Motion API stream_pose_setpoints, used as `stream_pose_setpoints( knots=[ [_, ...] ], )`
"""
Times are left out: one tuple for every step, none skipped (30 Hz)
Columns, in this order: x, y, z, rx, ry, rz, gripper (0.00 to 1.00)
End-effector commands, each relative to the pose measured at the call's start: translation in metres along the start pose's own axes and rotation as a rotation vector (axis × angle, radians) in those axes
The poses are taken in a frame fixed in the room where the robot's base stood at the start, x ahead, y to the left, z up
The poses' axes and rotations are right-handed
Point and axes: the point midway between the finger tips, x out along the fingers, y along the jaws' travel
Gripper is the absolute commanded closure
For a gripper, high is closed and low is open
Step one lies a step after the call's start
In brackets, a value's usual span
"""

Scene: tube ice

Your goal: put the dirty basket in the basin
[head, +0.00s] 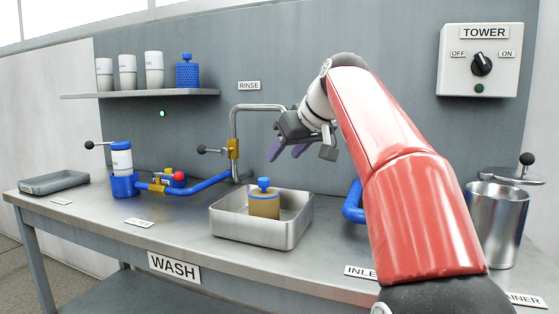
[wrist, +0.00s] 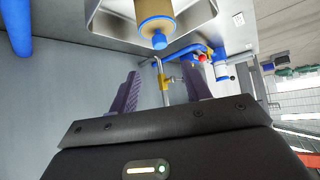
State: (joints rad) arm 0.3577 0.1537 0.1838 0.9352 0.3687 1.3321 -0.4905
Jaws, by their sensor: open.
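The dirty basket (head: 264,205) is tan with a blue band and blue knob. It stands upright inside the metal basin (head: 243,230), apart from the walls that I can see. In the wrist view the basket (wrist: 155,14) shows at the top, knob toward me, with part of the basin (wrist: 198,14) around it. My gripper (head: 284,152) is open and empty, above and slightly to the right of the basket. Its purple fingers (wrist: 160,90) hold nothing in the wrist view.
A rinse pipe (head: 233,120) with a lever valve rises behind the basin. A blue canister unit (head: 121,163) and grey tray (head: 54,181) are at left. A shelf (head: 140,94) holds white cups and a blue basket (head: 187,74). A metal pot (head: 496,220) stands at right.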

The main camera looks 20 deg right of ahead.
Motion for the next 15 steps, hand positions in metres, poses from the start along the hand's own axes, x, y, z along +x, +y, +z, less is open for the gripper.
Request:
stream_pose_setpoints(
  knots=[
    [-0.004,0.000,0.000,0.000,0.001,0.001,0.52],
    [-0.005,0.000,0.000,0.000,0.001,0.001,0.52],
    [-0.006,0.000,0.000,0.000,0.001,0.001,0.52],
    [-0.007,0.000,0.000,0.000,0.001,0.001,0.52],
    [-0.007,0.000,0.000,-0.001,0.001,0.001,0.52],
    [-0.007,0.000,0.000,-0.001,0.001,0.001,0.52],
    [-0.007,0.000,0.000,-0.001,0.001,0.001,0.52],
    [-0.007,0.000,0.000,-0.001,0.001,0.001,0.52],
    [-0.007,0.000,0.000,-0.001,0.001,0.001,0.52],
    [-0.007,-0.001,0.000,0.000,0.000,0.001,0.52],
    [-0.007,-0.002,0.001,0.001,-0.002,0.002,0.52],
    [-0.007,-0.005,0.004,0.004,-0.007,0.004,0.52],
    [-0.006,-0.008,0.007,0.009,-0.014,0.006,0.52],
    [-0.006,-0.012,0.012,0.016,-0.022,0.011,0.52],
    [-0.006,-0.019,0.020,0.027,-0.036,0.019,0.52]
  ],
)
